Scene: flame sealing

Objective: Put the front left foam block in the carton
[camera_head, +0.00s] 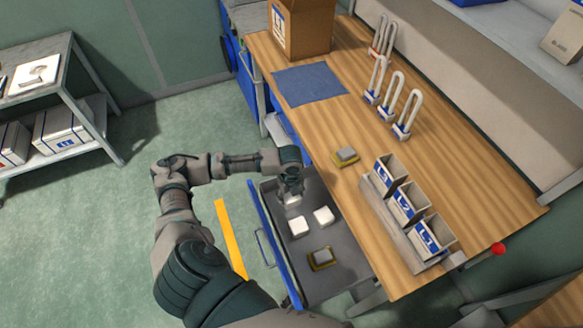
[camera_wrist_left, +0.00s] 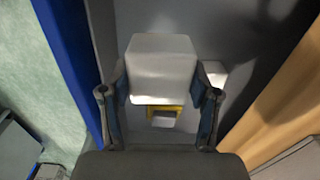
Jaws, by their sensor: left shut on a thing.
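My left gripper (camera_head: 291,188) is over the open drawer and shut on a white foam block (camera_wrist_left: 160,68), which sits between its two fingers in the left wrist view. In the head view only a part of that block shows below the gripper. Two other white foam blocks, a nearer one (camera_head: 299,227) and one to its right (camera_head: 324,216), lie on the drawer floor. The brown carton (camera_head: 305,28) stands at the far end of the workbench; its inside is not visible. My right gripper is not in view.
The drawer (camera_head: 318,285) also holds a grey and yellow block (camera_head: 321,259). A similar block (camera_head: 345,156) lies on the workbench (camera_head: 450,150). A blue mat (camera_head: 309,84) lies before the carton. White looped items (camera_head: 393,92) and a rack of labelled boxes (camera_head: 407,210) stand rightward.

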